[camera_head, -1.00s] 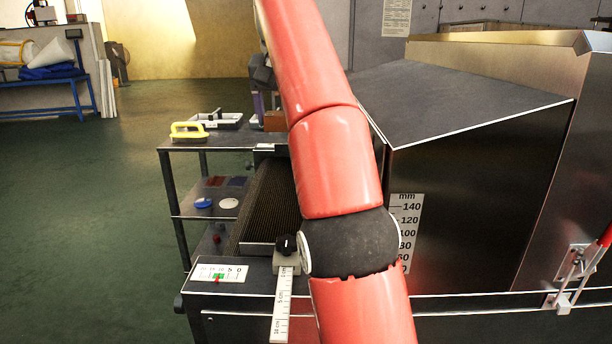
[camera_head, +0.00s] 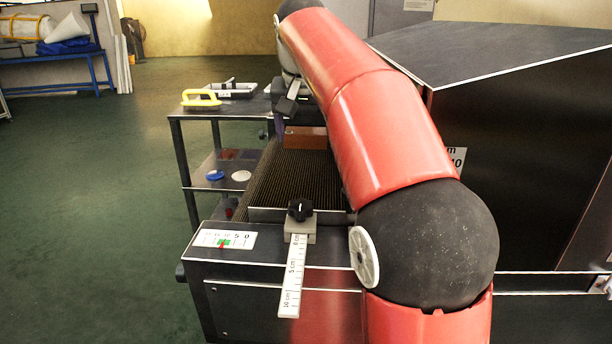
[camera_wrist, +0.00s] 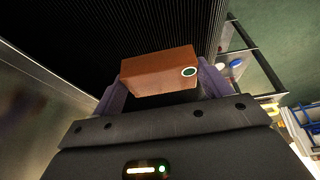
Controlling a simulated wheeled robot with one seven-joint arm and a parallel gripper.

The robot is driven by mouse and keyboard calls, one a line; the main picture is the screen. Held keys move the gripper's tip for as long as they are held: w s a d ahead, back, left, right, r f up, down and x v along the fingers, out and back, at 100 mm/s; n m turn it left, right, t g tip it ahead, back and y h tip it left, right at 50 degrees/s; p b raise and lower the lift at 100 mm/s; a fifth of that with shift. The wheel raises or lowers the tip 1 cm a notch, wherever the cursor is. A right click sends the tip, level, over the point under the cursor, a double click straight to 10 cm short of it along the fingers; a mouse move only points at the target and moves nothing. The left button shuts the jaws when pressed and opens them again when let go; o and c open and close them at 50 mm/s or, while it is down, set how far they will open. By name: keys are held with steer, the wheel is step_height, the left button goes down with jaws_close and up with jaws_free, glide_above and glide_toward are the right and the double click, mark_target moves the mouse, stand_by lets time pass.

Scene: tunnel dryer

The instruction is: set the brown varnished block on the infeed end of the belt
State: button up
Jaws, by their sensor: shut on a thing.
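The brown varnished block (camera_head: 305,138) is held over the far part of the dark ribbed belt (camera_head: 285,185) in the head view. In the wrist view the block (camera_wrist: 160,72) sits between the two purple fingers of my gripper (camera_wrist: 158,82), which is shut on it. A round pale-rimmed dark spot shows on its right end. The ribbed belt (camera_wrist: 120,30) fills the area beyond the block in the wrist view. I cannot tell whether the block touches the belt. My arm hides part of the belt's right side in the head view.
A dark cart (camera_head: 190,150) stands left of the belt, with a yellow-handled tool (camera_head: 201,98) and a tray (camera_head: 232,90) on top. A ruler (camera_head: 293,275) with a black knob (camera_head: 300,209) is at the belt's near end. The dark dryer housing (camera_head: 530,150) stands right.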

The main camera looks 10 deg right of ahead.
mark_target(307, 176)
steer(key=shift+f+b, duration=0.9)
steer(key=shift+f, duration=2.55)
steer(key=shift+f, duration=0.15)
steer(key=o, duration=1)
steer(key=p+v, duration=0.3)
steer(key=v, duration=0.9)
